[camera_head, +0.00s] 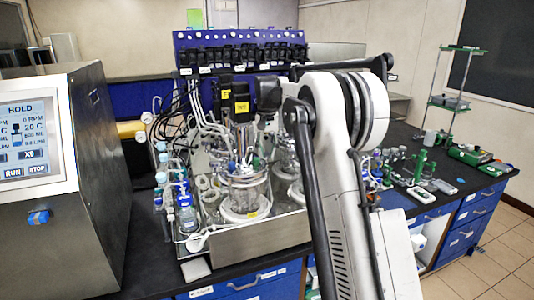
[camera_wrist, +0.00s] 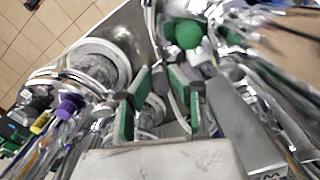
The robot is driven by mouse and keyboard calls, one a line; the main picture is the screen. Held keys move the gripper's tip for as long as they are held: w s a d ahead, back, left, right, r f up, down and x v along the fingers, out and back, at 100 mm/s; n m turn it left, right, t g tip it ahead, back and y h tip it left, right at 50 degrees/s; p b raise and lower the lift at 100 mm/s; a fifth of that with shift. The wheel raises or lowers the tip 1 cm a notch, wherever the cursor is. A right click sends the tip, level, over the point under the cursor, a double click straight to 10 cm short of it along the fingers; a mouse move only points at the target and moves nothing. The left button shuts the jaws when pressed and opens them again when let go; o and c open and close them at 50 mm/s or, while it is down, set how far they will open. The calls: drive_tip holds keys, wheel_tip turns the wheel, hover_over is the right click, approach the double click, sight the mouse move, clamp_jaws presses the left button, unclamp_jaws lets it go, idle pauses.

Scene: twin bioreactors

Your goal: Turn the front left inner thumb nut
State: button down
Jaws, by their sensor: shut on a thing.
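In the wrist view my gripper (camera_wrist: 160,76) has green-padded fingers on either side of a small grey knob-like part, which looks like the thumb nut (camera_wrist: 157,79). It is closed on this part, but blur hides the exact contact. In the head view my arm covers the gripper, and I cannot make out the nut there. The front glass bioreactor vessel (camera_head: 247,188) stands upright in the metal tray (camera_head: 262,236), with a black motor (camera_head: 241,103) on top. The second vessel (camera_head: 284,165) is partly hidden behind my arm.
Tubes, cables and small bottles (camera_head: 187,220) crowd the vessels. A control cabinet (camera_head: 95,170) with a screen stands at the left. A blue rack of black units (camera_head: 240,50) rises behind. Green-capped items (camera_head: 420,165) and a shelf stand (camera_head: 455,100) are on the right bench.

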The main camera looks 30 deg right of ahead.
drive_tip(key=shift+m+b, duration=0.65)
drive_tip(key=shift+m, duration=0.75)
drive_tip(key=c, duration=1.6)
unclamp_jaws()
drive_tip(key=shift+c, duration=0.2)
